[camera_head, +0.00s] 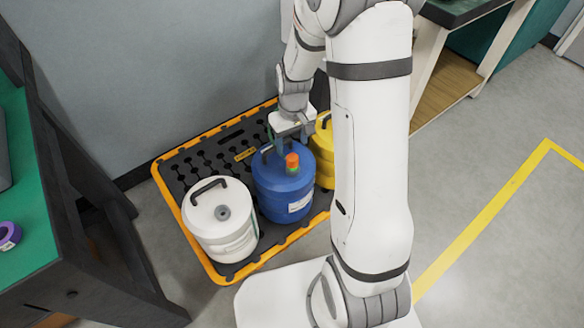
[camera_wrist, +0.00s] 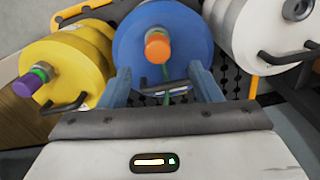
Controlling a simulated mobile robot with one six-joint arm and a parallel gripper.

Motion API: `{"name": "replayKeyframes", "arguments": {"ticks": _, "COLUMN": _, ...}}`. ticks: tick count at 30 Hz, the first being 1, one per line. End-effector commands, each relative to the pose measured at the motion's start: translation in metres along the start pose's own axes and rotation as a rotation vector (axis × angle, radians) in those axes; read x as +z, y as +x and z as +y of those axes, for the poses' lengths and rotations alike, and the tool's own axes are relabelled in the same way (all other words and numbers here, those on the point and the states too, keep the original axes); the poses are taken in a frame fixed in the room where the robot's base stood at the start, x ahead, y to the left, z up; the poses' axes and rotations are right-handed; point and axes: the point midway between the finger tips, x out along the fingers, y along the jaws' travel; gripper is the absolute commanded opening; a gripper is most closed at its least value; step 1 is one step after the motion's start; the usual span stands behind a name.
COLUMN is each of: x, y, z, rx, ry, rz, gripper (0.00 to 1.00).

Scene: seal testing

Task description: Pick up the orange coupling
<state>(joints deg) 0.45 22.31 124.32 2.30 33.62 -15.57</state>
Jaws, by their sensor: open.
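The orange coupling (camera_head: 292,160) sits upright on top of a blue canister (camera_head: 283,187) with a black handle. In the wrist view the orange coupling (camera_wrist: 158,46) is near the top centre, on the blue canister (camera_wrist: 190,35), with a green ring behind it. My gripper (camera_head: 290,143) is just behind the coupling in the head view. The coupling lies beyond the fingertips, roughly in line with the gap.
A white canister (camera_head: 222,222) with a black handle stands left of the blue one. A yellow canister (camera_head: 322,150) with a purple coupling (camera_wrist: 28,84) stands on the other side. All stand on a black pallet (camera_head: 196,160) with an orange rim, beside a wall. A green-topped table (camera_head: 30,215) is at left.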

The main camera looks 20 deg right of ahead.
Motion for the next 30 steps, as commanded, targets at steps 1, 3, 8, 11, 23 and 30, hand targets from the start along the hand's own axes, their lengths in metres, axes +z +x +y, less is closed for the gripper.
{"name": "replayKeyframes", "arguments": {"ticks": 1, "x": 0.0, "y": 0.008, "z": 0.0, "rx": -0.001, "ry": -0.001, "rz": -0.002, "gripper": 0.58}}
{"name": "replayKeyframes", "arguments": {"ticks": 3, "x": 0.0, "y": 0.016, "z": 0.0, "rx": -0.001, "ry": -0.001, "rz": -0.004, "gripper": 0.58}}
{"name": "replayKeyframes", "arguments": {"ticks": 8, "x": 0.0, "y": 0.03, "z": 0.0, "rx": -0.001, "ry": -0.001, "rz": -0.002, "gripper": 0.58}}
{"name": "replayKeyframes", "arguments": {"ticks": 11, "x": 0.001, "y": 0.04, "z": 0.001, "rx": -0.001, "ry": -0.001, "rz": -0.003, "gripper": 0.58}}
{"name": "replayKeyframes", "arguments": {"ticks": 23, "x": 0.002, "y": 0.078, "z": 0.003, "rx": 0.0, "ry": -0.003, "rz": -0.002, "gripper": 0.58}}
{"name": "replayKeyframes", "arguments": {"ticks": 30, "x": 0.002, "y": 0.077, "z": 0.003, "rx": 0.0, "ry": -0.003, "rz": -0.002, "gripper": 0.47}}
